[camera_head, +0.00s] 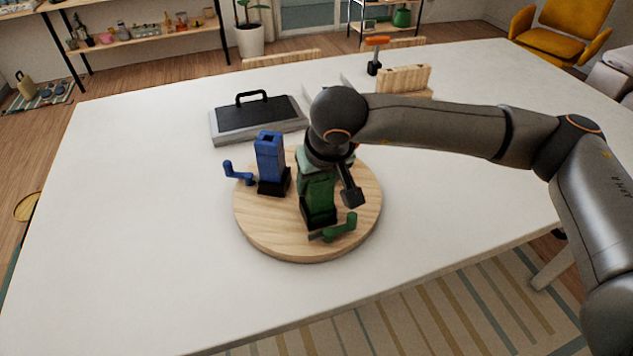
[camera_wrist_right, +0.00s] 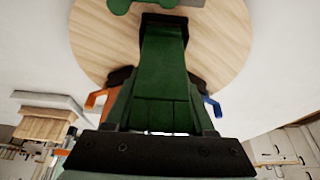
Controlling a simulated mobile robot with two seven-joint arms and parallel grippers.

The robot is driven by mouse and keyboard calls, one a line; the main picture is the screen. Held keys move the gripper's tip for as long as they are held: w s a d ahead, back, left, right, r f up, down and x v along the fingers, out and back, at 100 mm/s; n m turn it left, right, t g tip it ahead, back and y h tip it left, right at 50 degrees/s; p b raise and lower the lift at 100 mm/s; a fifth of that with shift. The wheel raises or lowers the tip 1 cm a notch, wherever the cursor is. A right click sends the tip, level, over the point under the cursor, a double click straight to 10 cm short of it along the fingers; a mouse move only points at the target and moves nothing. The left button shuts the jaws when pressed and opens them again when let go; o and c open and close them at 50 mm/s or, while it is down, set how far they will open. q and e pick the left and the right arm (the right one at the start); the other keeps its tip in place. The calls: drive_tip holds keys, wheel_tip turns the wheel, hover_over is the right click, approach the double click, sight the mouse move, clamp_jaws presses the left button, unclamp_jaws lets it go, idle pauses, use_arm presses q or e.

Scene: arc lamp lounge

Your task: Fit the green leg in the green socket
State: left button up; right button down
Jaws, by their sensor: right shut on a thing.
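The green leg (camera_head: 317,184) stands roughly upright in my right gripper (camera_head: 324,162), over the front of the round wooden board (camera_head: 262,232). In the right wrist view the leg (camera_wrist_right: 165,70) runs from the jaws toward a black block. This black block (camera_head: 318,215), with a green lever (camera_head: 341,229) beside it, appears to be the green socket. The leg's lower end meets the block in the picture, but its seating depth is hidden. My right gripper is shut on the leg. My left gripper is not in view.
A blue upright piece (camera_head: 269,157) in a black base with a blue lever (camera_head: 238,173) stands close left. An orange lever (camera_wrist_right: 96,99) is partly hidden behind my gripper. A black-and-grey case (camera_head: 258,115) lies behind. The white table's left side is clear.

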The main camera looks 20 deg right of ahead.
drive_tip(key=shift+f, duration=0.55)
drive_tip(key=shift+f, duration=0.2)
drive_tip(key=shift+c, duration=1.2)
unclamp_jaws()
drive_tip(key=shift+r, duration=0.15)
drive_tip(key=shift+r, duration=0.2)
drive_tip(key=v, duration=1.1)
drive_tip(key=shift+s+r+b, duration=0.25)
drive_tip(key=shift+r+b, duration=0.05)
drive_tip(key=shift+b, duration=0.1)
